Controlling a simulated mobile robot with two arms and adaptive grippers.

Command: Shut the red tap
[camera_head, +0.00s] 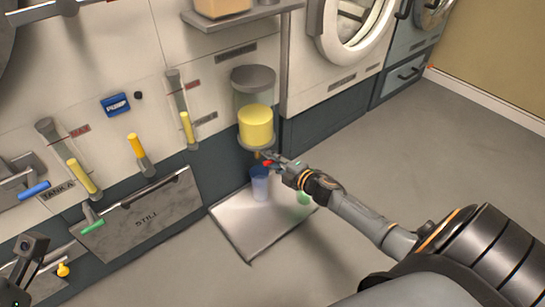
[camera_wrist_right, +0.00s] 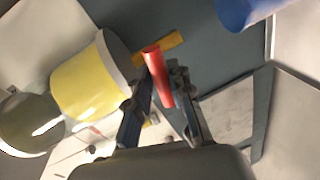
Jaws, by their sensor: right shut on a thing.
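The red tap (camera_head: 267,163) is a small red lever under a glass vessel with yellow contents (camera_head: 255,123). My right gripper (camera_head: 270,158) reaches it from the right, just below the vessel. In the right wrist view the red tap handle (camera_wrist_right: 158,78) lies between the fingers of my right gripper (camera_wrist_right: 160,98), which is shut on it. A yellow-brown spout (camera_wrist_right: 172,45) shows behind the handle. A dark jointed part at the lower left edge of the head view may belong to my left arm; its jaws cannot be made out.
A blue cup (camera_head: 260,183) stands on a pale tray (camera_head: 240,232) below the tap. It also shows in the right wrist view (camera_wrist_right: 245,10). A green item (camera_head: 304,198) is partly hidden by my right arm. Gauges with yellow columns line the wall at left. The floor at right is clear.

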